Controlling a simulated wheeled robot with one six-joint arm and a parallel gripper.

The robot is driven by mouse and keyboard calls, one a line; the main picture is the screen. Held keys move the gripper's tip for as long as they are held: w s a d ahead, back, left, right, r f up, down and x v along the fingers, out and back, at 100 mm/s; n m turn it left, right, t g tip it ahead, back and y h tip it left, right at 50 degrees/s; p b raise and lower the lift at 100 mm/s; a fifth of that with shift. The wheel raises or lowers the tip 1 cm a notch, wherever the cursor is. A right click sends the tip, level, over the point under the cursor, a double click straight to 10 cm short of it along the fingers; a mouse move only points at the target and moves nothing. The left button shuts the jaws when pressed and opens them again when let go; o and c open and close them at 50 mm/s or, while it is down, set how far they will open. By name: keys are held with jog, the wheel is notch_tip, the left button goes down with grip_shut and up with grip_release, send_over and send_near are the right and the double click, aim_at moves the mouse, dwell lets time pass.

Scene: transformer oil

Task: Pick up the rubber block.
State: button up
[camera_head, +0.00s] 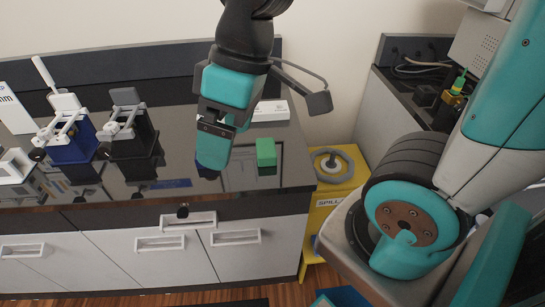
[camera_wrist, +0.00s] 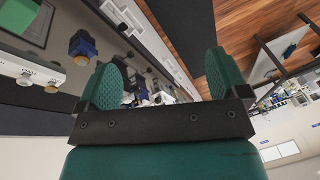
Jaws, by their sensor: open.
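The rubber block, seen as a small green block (camera_head: 266,152), sits on the dark glossy countertop near its right end in the head view. My gripper (camera_head: 213,160) hangs to the left of the block, pointing down, and appears apart from it. In the wrist view my gripper (camera_wrist: 165,75) shows two green padded fingers spread apart with nothing held between them.
The dark countertop (camera_head: 95,185) also carries a blue device (camera_head: 72,145) and a black device (camera_head: 130,140) at left. A white box (camera_head: 271,111) lies behind the block. A yellow stand (camera_head: 335,180) with a grey ring is right of the counter's edge.

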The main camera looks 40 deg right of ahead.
jog(key=shift+o, duration=0.2)
jog(key=w+d+f+h+b, duration=0.1)
jog(key=w+d+f, duration=0.1)
jog(key=w+d, duration=0.2)
jog(key=w+d+f+n+b, duration=0.1)
jog(key=w+d+f, duration=0.2)
jog(key=w, duration=0.3)
jog(key=shift+d+h, duration=0.4)
jog(key=shift+d, duration=0.25)
jog(key=n+h+b, duration=0.2)
send_over(266, 147)
notch_tip(266, 147, down, 6)
jog(key=f+p, duration=0.1)
jog(key=f, duration=0.4)
jog(key=f+p, duration=0.1)
jog(key=f, duration=0.5)
jog(key=shift+d, duration=0.2)
jog(key=shift+a+f+p, duration=0.1)
jog(key=shift+f+p, duration=0.85)
jog(key=shift+f, duration=2.05)
jog(key=shift+c, duration=0.2)
jog(key=c, duration=0.6)
